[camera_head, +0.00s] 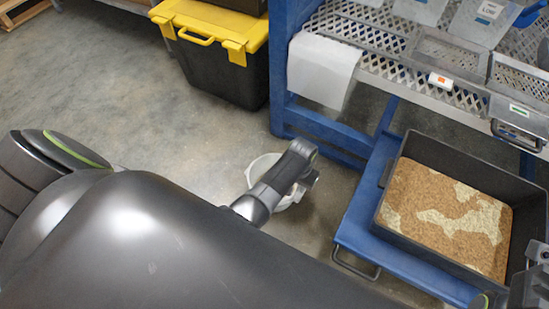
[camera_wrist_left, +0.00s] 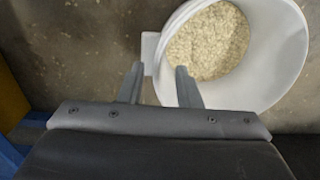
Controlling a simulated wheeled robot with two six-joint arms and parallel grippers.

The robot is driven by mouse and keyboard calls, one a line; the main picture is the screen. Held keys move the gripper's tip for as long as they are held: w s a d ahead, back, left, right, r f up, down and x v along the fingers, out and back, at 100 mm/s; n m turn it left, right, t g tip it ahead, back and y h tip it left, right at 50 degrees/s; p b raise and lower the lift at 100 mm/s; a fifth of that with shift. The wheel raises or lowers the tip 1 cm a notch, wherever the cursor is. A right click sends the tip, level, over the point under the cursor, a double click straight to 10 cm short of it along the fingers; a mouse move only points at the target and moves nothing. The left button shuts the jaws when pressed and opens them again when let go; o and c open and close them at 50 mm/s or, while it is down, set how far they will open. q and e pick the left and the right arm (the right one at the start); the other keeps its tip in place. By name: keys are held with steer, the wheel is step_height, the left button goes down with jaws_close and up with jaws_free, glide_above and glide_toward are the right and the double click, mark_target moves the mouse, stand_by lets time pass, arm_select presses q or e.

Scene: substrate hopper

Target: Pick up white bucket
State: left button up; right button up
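The white bucket (camera_head: 262,168) stands on the concrete floor, partly hidden behind my left wrist in the head view. In the left wrist view the white bucket (camera_wrist_left: 278,62) shows pale flakes inside and a small flat white tab (camera_wrist_left: 150,52) on its left side. My left gripper (camera_head: 308,182) is at the bucket's right side in the head view. In the left wrist view the left gripper (camera_wrist_left: 159,75) has its fingers apart, one on either side of the tab's near end. Contact is not clear. A dark part, apparently of my right arm, shows at the head view's lower right corner.
A blue cart (camera_head: 360,215) with a dark tray (camera_head: 440,156) of brown and pale substrate stands right of the bucket. A metal rack (camera_head: 400,75) on a blue frame stands behind. A black bin with yellow lid (camera_head: 225,25) is at the back.

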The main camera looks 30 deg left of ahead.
arm_select(q)
step_height(320, 180, down, 3)
steer(key=shift+b, duration=0.8)
steer(key=shift+c, duration=0.3)
jaws_close()
steer(key=shift+w+r, duration=0.1)
